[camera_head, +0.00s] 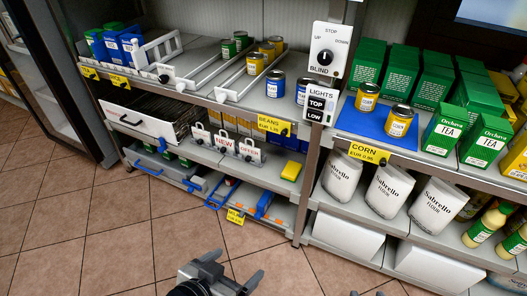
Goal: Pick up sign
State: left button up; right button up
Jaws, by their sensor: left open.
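Yellow label signs hang on shelf edges: a BEANS sign (273,125), a CORN sign (369,153) and a low one (235,216). I cannot tell which sign is meant. My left gripper (234,268) is open and empty over the floor, below and apart from the shelves. Only small tips of my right gripper (368,293) show at the bottom edge.
Cans (275,84) stand on the left unit's top shelf. Green tea boxes (444,131) and white flour bags (388,187) fill the right unit. A metal post (306,185) separates the units. A panel (328,50) with a knob is above. The tiled floor (115,235) is clear.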

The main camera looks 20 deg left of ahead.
aim_at(250, 153)
jog(key=u, duration=0.3)
jog(key=i, duration=1.05)
jog(key=u, duration=0.05)
